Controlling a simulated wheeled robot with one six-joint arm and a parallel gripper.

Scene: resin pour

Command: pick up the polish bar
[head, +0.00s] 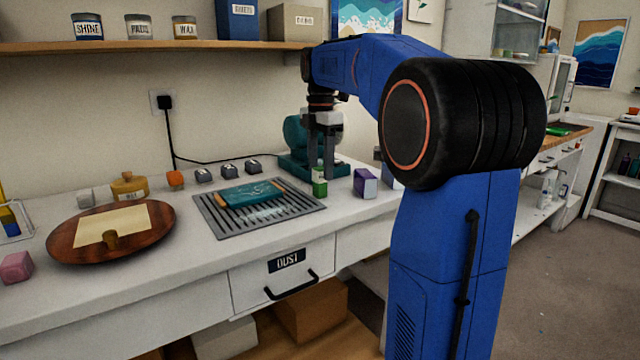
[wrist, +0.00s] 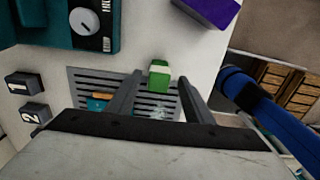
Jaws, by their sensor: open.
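A small green block with a pale band, which looks like the polish bar (head: 319,187), stands upright on the white counter beside the right corner of the slotted grille. It also shows in the wrist view as the green bar (wrist: 158,82). My gripper (head: 322,172) points down right over it with its jaws open. In the wrist view, the bar appears in the gap between the two fingertips (wrist: 159,80), with some space on either side. I cannot tell how far down the fingers reach along it. No grip on it shows.
A purple block (head: 365,183) stands close to the right. A teal machine (head: 297,163) is just behind. The slotted grille (head: 222,224) with a teal panel (head: 250,192) lies left. Several small numbered blocks (head: 228,170) line the back. A wooden round board (head: 75,254) is farther left.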

